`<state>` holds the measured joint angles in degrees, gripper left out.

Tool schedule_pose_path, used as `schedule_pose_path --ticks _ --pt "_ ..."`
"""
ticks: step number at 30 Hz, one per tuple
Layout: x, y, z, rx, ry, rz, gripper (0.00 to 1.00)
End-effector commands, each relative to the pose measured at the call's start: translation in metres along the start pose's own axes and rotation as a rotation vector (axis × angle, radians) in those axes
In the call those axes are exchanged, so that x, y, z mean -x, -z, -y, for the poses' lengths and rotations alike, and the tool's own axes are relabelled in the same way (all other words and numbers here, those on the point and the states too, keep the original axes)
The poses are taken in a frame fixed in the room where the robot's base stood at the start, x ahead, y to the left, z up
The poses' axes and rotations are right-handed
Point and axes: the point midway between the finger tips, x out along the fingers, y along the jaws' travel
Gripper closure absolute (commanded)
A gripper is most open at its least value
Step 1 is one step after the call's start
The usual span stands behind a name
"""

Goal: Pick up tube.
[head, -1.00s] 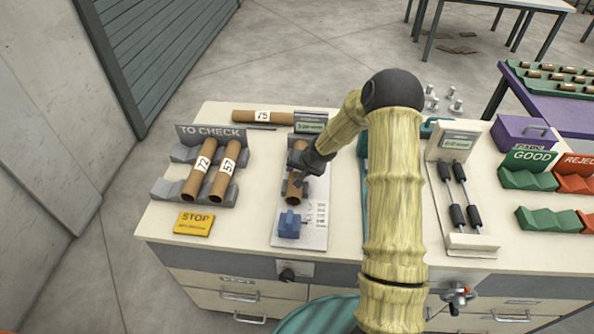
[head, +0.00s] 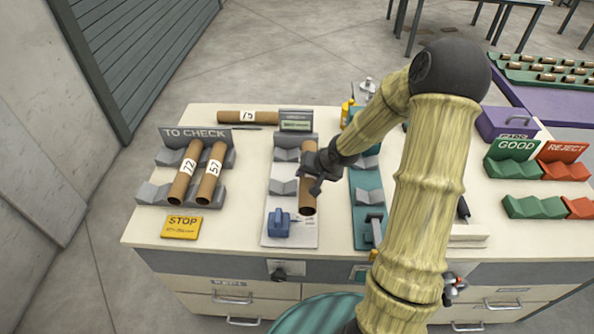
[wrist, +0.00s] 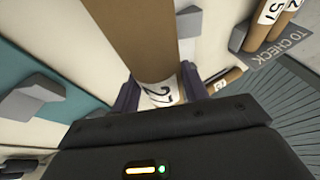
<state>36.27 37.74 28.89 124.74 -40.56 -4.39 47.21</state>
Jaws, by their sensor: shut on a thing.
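My gripper (head: 315,180) is shut on a brown cardboard tube (head: 308,198), held over the right edge of the grey measuring station, beside its V-blocks (head: 283,187). In the wrist view the held tube (wrist: 150,40) runs between the two fingers (wrist: 158,90), and its white label seems to read 27. My gripper hides part of the tube in the head view. Tubes 72 (head: 182,180) and 57 (head: 210,174) lie side by side in the grey TO CHECK rack (head: 152,194). Tube 75 (head: 240,118) lies flat at the back of the bench.
A blue block (head: 279,222) stands at the station's front and a small display (head: 296,122) behind it. A teal fixture (head: 362,222) is close on the right. Green GOOD (head: 515,170) and red REJECT (head: 563,171) racks stand far right. A yellow STOP plate (head: 181,227) lies front left.

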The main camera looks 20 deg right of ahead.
Motion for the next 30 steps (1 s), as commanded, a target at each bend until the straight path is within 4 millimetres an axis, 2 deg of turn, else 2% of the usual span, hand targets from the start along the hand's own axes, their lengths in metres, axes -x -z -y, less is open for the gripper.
schedule_pose_path --ticks 3,7,26,30 --pt "0.016 -0.005 -0.007 -0.001 0.0 -0.001 0.79" --pt "0.024 -0.009 -0.01 0.0 0.0 0.0 0.79" --pt "0.025 -0.01 -0.011 0.001 0.001 0.0 0.79" --pt "0.033 -0.007 -0.007 0.001 0.001 0.0 0.79"
